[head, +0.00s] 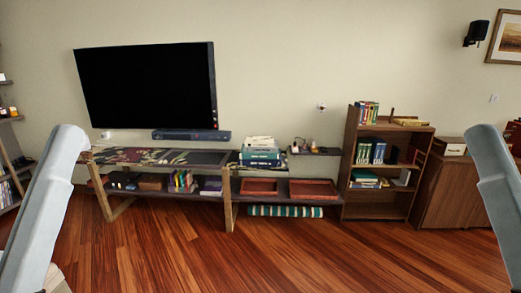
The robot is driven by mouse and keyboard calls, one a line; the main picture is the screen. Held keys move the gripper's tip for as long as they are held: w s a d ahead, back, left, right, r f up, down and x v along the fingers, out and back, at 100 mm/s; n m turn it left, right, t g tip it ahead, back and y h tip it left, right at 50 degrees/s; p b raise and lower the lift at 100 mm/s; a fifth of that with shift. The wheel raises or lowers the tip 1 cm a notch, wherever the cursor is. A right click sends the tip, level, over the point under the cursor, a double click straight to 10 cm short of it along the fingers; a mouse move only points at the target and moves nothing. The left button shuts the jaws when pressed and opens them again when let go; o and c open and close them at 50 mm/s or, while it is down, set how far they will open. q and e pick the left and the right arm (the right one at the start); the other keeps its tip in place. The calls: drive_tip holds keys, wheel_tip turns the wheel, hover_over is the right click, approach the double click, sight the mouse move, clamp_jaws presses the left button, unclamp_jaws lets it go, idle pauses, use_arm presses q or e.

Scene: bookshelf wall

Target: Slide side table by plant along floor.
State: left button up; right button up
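I cannot make out a plant or a side table beside one in the head view. The nearest table-like thing is a long low console (225,190) with slanted wooden legs, standing on the floor against the wall below the television. Whether it is the side table of the task, I cannot tell. Only pale links of my left and right arms show, at the left and right edges. Both grippers are out of view.
A wooden bookshelf (350,165) and a brown cabinet (450,190) stand right of the console. A black television (148,85) hangs above it. Books (260,154) and red trays (313,189) rest on the console. The wooden floor (290,260) in front is clear.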

use_arm(q)
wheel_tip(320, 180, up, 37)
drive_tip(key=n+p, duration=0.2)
drive_tip(key=p, duration=3.6)
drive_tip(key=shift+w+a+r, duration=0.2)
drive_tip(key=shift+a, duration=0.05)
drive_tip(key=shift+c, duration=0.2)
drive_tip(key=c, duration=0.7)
